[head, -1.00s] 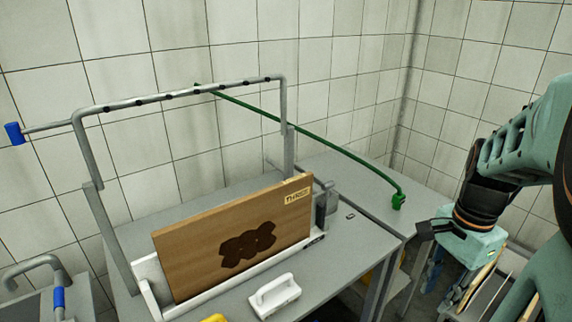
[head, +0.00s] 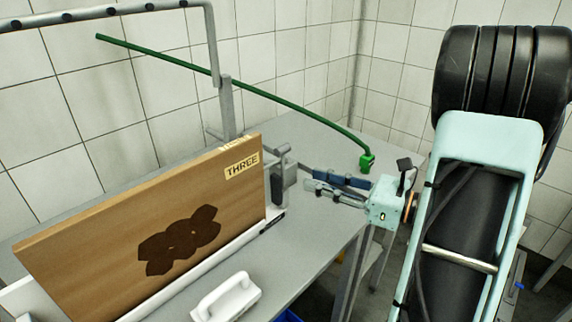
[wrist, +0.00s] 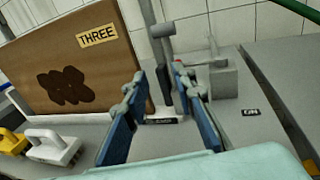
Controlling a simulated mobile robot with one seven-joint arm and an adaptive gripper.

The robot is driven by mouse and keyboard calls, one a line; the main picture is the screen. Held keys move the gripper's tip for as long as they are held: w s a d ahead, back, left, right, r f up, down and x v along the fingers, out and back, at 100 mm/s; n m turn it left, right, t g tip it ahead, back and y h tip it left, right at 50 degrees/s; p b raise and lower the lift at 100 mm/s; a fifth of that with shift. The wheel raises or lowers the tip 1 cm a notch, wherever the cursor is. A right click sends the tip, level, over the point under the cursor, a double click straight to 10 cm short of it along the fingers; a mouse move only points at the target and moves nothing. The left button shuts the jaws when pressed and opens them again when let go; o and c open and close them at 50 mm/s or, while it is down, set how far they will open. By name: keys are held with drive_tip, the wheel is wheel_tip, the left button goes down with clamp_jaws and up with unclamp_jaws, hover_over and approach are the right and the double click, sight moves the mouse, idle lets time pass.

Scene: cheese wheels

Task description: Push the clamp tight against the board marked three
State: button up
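The wooden board marked THREE (head: 90,224) stands on edge in a white rail, with a dark stain on its face. It also shows at the left of the wrist view (wrist: 110,69). The grey metal clamp (head: 290,174) is at the board's right end; in the wrist view its block (wrist: 222,84) sits right of the board. I cannot tell whether it touches the board. My gripper (head: 311,180) is just right of the clamp. In the wrist view its blue fingers (wrist: 154,79) are spread, with nothing held between them.
A white handled block (head: 226,298) lies on the grey table in front of the rail. A yellow handled piece (wrist: 12,142) is beside it. A metal frame (head: 229,105) rises behind the board. A long green rod (head: 270,95) slants behind it. The table right of the clamp is mostly clear.

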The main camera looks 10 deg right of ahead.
hover_over(283, 188)
drive_tip(key=shift+w+r+m+t+b, duration=0.15)
drive_tip(key=shift+w+m+t+b, duration=0.15)
drive_tip(key=shift+t+b, duration=0.1)
idle(0.3)
clamp_jaws()
